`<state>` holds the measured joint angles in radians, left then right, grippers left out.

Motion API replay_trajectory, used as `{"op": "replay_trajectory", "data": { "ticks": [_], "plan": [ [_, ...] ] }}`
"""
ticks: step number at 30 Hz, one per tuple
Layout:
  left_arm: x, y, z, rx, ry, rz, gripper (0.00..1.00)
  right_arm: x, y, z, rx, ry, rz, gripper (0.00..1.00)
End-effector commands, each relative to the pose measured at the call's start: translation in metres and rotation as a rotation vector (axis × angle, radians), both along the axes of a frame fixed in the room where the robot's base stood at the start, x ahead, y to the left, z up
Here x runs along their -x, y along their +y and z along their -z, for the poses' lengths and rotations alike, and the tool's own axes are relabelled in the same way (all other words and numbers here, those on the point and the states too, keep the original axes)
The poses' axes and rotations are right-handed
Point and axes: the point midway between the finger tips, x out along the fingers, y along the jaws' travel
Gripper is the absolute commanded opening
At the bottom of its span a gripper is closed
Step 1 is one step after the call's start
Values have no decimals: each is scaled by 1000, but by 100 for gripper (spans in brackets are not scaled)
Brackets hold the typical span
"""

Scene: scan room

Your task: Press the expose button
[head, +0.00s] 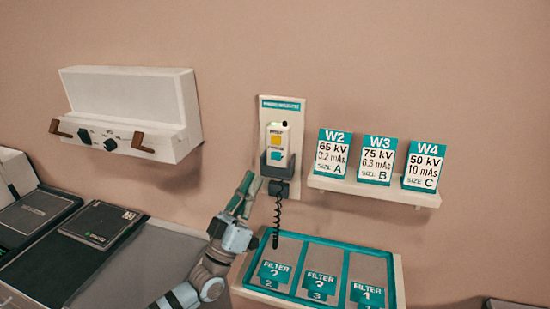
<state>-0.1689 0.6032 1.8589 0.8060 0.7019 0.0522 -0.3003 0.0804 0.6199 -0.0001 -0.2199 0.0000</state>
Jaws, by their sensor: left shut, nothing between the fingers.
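A white handset (287,160) sits upright in a dark holder on a pale wall plate (297,110) with a teal header. On its face are a yellow button (276,139) and a blue button (278,148) below it. Their small labels are too blurred to tell which one is the expose button. A dark coiled cord (277,215) hangs from the holder. My left gripper (247,181) is shut and empty, pointing up, just left of and below the handset. It does not appear to touch the handset. My right gripper is not in view.
A shelf (395,190) with three setting cards stands right of the handset. Below is a teal-edged tray (313,245) with three filter slots. A white wall box (125,100) with brown handles is at left. Dark panels (103,225) lie at lower left.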

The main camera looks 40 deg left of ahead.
Motion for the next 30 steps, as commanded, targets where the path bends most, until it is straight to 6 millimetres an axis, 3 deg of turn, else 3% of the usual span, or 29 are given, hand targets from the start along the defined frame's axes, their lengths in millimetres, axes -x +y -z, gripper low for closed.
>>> {"op": "replay_trajectory", "data": {
  "ticks": [10,21,30],
  "plan": [
    [-8,2,3,-2,-1,1,0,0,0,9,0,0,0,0],
    [-57,19,7,-2,0,-1,0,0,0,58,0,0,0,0],
    [-82,28,3,-1,2,1,0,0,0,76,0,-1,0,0]
  ]
}}
